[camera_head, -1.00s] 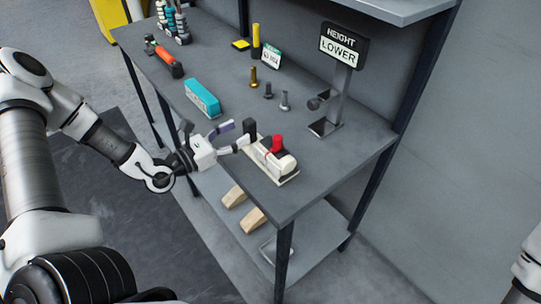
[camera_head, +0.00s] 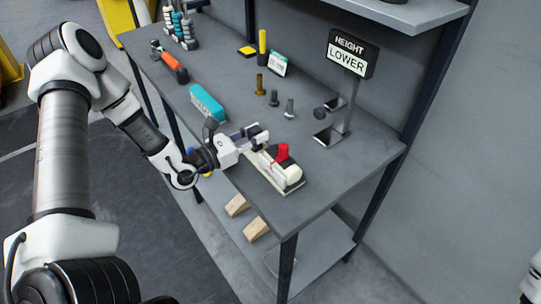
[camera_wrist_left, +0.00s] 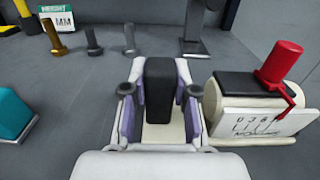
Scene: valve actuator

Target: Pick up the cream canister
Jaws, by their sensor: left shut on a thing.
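A cream canister-like body (camera_head: 276,170) with a red handle (camera_head: 283,152) lies on a pale base at the near edge of the grey table. In the left wrist view this cream body (camera_wrist_left: 240,100) sits right of the jaws, with a dark top and a white marked plate (camera_wrist_left: 265,122) in front. My left gripper (camera_head: 254,138) is at the left end of the base. In the left wrist view its purple-lined fingers (camera_wrist_left: 160,95) are closed around an upright black block (camera_wrist_left: 159,82). The block's lower end and any contact with the base are hard to tell.
A teal box (camera_head: 207,104) stands left of the gripper. Several bolts (camera_head: 273,98) stand behind. A sign reading "HEIGHT LOWER" (camera_head: 349,54) stands on a metal post to the right. Wooden wedges (camera_head: 237,205) lie on the lower shelf. The table right of the cream body is clear.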

